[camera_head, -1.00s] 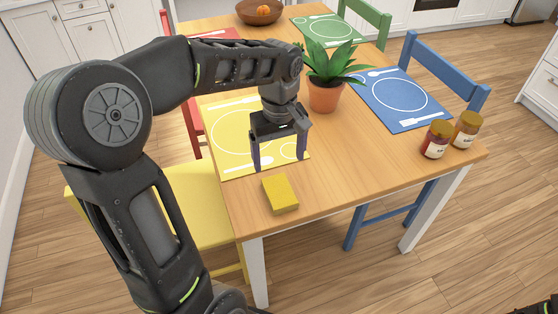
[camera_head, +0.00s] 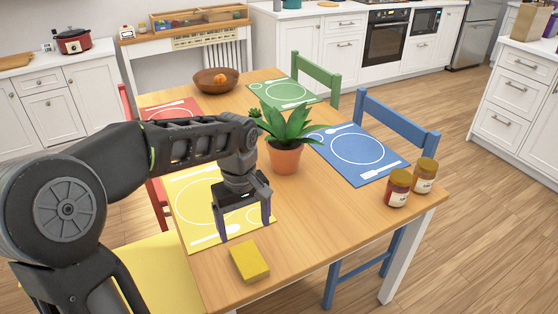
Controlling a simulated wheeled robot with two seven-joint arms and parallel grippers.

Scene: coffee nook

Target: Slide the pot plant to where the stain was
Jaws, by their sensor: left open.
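The pot plant (camera_head: 285,158), a terracotta pot with spiky green leaves, stands upright on the wooden table (camera_head: 310,212) between the yellow and blue placemats. My left gripper (camera_head: 245,232) is open and empty, fingers pointing down over the front right part of the yellow placemat (camera_head: 185,188). It is in front and to the left of the pot, apart from it. A yellow sponge (camera_head: 249,262) lies on the table just in front of the gripper. I see no stain on the visible table top. My right gripper is not in view.
Two jars (camera_head: 398,188) (camera_head: 425,175) stand at the right corner by the blue placemat (camera_head: 362,154). A wooden bowl (camera_head: 216,80) with orange fruit stands at the far end. Bare table lies in front of the pot. Chairs surround the table.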

